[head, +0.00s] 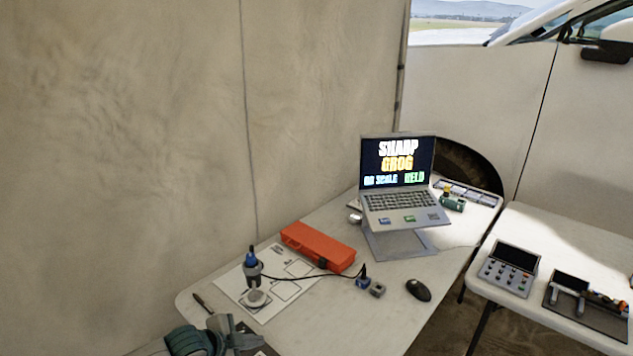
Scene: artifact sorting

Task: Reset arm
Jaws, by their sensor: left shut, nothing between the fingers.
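My left gripper (236,331) shows at the bottom left, at the near left corner of the white table (385,318). Its fingers are shut with nothing between them. It is close to a dark flat item at the table's near edge, and I cannot tell whether they touch. My right arm and gripper are not in view.
An orange case (318,247), a laptop on a stand (397,200) and a black mouse (418,290) are on the table. A second table (545,228) stands right. A tent wall rises behind.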

